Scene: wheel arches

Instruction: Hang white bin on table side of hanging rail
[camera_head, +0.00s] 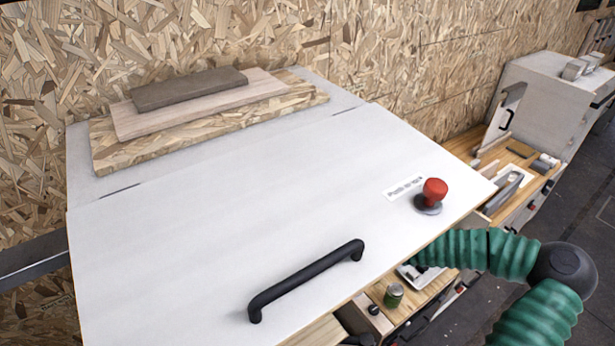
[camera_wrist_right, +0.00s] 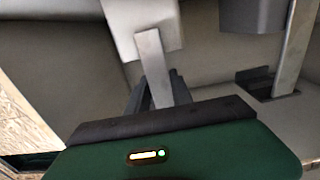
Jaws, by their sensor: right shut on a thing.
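My right gripper (camera_wrist_right: 157,98) shows its dark fingers in the right wrist view, shut on a pale strip (camera_wrist_right: 157,68) below a whitish block (camera_wrist_right: 142,22). This looks to be part of the white bin, but its full shape is hidden. In the head view my green right arm reaches in from the lower right, and its gripper is mostly hidden by the white panel's edge. A small white tray-like thing (camera_head: 428,279) lies just below it, perhaps the bin. My left gripper is not in view. I cannot make out the hanging rail for sure.
A large white panel (camera_head: 210,240) with a black handle (camera_head: 305,280) and a red knob (camera_head: 434,190) fills the middle. Boards (camera_head: 190,90) lie at its back. A dark grey container (camera_wrist_right: 254,16) is close by.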

